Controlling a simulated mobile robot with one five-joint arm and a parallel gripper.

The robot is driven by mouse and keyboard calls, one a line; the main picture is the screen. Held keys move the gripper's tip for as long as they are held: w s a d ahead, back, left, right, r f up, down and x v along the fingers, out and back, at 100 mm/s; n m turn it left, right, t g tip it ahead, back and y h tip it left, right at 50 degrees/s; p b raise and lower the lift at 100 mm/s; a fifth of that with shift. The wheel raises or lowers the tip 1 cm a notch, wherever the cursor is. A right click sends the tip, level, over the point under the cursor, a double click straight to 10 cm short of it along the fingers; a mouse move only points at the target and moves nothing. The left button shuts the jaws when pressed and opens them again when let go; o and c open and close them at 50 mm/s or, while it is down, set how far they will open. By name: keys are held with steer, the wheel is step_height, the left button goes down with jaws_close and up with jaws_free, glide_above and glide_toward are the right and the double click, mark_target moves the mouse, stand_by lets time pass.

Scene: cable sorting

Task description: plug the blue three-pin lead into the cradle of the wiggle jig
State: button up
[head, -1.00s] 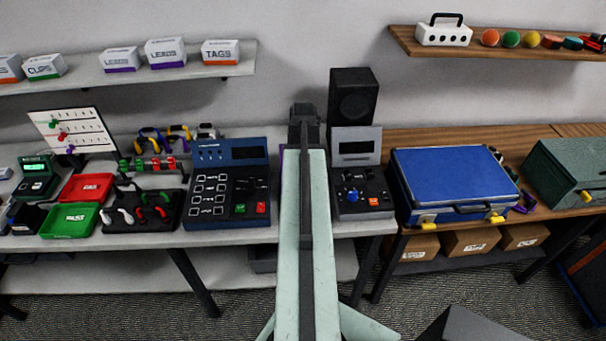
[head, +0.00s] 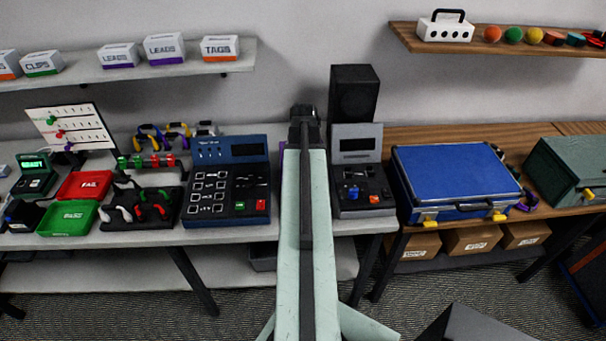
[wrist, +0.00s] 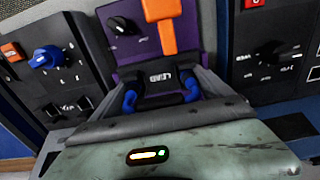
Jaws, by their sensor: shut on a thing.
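In the wrist view, the blue three-pin lead (wrist: 188,92) shows as two blue ends joined by a black part, right at the front of my gripper. My gripper (head: 304,118) is shut on it; its fingertips are hard to make out against the dark parts. The wiggle jig (wrist: 190,30) is purple, with an orange lever and a black knob, just beyond the lead. A dark plate marked LEAD lies between the lead and the lever. I cannot tell whether the lead touches the cradle. In the head view my arm hides most of the jig.
In the head view a blue tester panel (head: 228,210) stands close left of my arm. A grey box with a blue knob (head: 358,170) stands close right. A blue case (head: 455,172) is farther right. A black speaker (head: 353,92) stands behind.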

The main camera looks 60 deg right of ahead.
steer(key=shift+s+a+f, duration=0.25)
steer(key=shift+s+a, duration=0.1)
steer(key=shift+a, duration=0.1)
stand_by(0.4)
steer(key=o, duration=1.8)
steer(key=shift+w+d+r+p, duration=0.15)
steer(key=shift+r+p, duration=0.65)
steer(key=shift+r, duration=0.05)
steer(key=shift+s+a+r+p, duration=0.2)
steer(key=shift+r+p, duration=0.2)
steer(key=shift+r, duration=0.15)
steer(key=shift+s+a+r+p, duration=0.15)
steer(key=shift+r+p, duration=0.2)
steer(key=shift+r, duration=0.2)
steer(key=shift+w+d+r+p, duration=0.3)
steer(key=shift+r+p, duration=0.15)
steer(key=shift+p, duration=0.25)
steer(key=shift+s+a+r+p, duration=0.1)
steer(key=shift+r+p, duration=0.55)
steer(key=shift+r, duration=0.1)
step_height(320, 180, up, 2)
steer(key=shift+r+p, duration=0.1)
steer(key=shift+p, duration=0.95)
